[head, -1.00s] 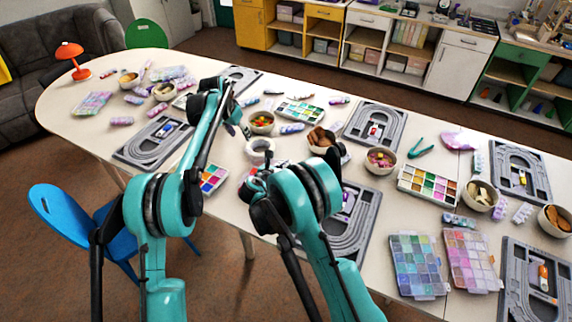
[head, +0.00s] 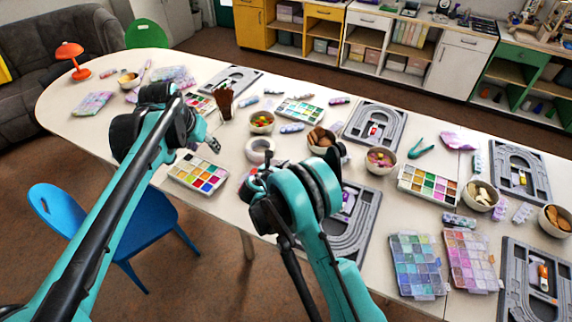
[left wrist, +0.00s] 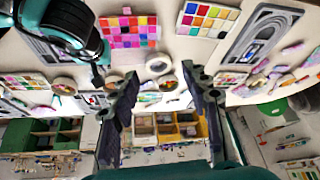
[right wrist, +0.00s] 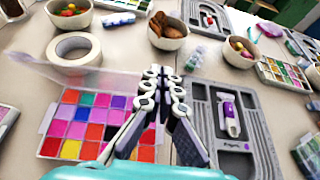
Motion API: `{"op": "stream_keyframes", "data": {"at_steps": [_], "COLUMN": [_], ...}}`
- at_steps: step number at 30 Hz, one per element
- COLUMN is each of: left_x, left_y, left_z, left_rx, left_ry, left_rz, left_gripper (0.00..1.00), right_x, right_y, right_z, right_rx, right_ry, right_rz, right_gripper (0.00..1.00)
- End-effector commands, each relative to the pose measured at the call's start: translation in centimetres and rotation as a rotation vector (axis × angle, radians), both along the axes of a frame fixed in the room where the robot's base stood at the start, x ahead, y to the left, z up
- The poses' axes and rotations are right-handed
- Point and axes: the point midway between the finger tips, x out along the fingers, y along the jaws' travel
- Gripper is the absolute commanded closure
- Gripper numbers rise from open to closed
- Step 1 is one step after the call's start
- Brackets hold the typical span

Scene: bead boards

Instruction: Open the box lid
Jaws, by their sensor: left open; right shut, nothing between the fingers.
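A bead box with red, pink and purple compartments (right wrist: 72,138) lies on the table in the right wrist view. A clear lid (right wrist: 60,72) shows at its far side and looks raised and tilted back, with a tape roll behind it. My right gripper (right wrist: 165,72) is shut and empty, above the box's right edge. In the head view my right arm hides most of this box. The left wrist view shows a similar red and pink box (left wrist: 130,32). My left gripper (left wrist: 160,85) is open and empty, away from the box; in the head view it hangs over the table, left of the tape roll.
A tape roll (head: 260,149), a paint-coloured box (head: 198,172) and a cup of brushes (head: 224,103) stand near my left gripper. A grey track board (right wrist: 232,130) lies right of the bead box. Bowls (right wrist: 167,32) stand behind it. A blue chair (head: 95,225) is at the table's front.

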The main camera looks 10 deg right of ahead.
Motion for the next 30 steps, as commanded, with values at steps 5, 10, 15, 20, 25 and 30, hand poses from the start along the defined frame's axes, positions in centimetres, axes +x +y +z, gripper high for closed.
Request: {"op": "stream_keyframes", "data": {"at_steps": [5, 10, 15, 20, 25, 30], "left_x": [-6.5, -12.4, -17.9, -21.7, -23.9, -24.5], "left_y": [1.9, 3.3, 4.5, 5.3, 5.8, 5.9], "left_z": [0.0, -1.3, -3.7, -6.3, -8.1, -8.3], "left_rx": [-0.009, -0.021, -0.033, -0.043, -0.049, -0.052], "left_ry": [-0.033, -0.066, -0.099, -0.126, -0.141, -0.147], "left_rz": [0.075, 0.142, 0.209, 0.256, 0.288, 0.297], "left_gripper": [0.53, 0.53, 0.53, 0.53, 0.53, 0.53], "right_x": [0.0, 0.0, 0.0, 0.0, 0.0, 0.6], "right_y": [0.0, 0.0, 0.0, 0.0, 0.0, -0.5], "right_z": [0.0, 0.0, 0.0, 0.0, 0.0, 0.5], "right_rx": [0.0, 0.0, 0.0, 0.0, 0.0, 0.019], "right_ry": [0.0, 0.0, 0.0, 0.0, 0.0, 0.031], "right_rz": [0.0, 0.0, 0.0, 0.0, 0.0, -0.005], "right_gripper": [1.0, 1.0, 1.0, 1.0, 1.0, 1.0]}}
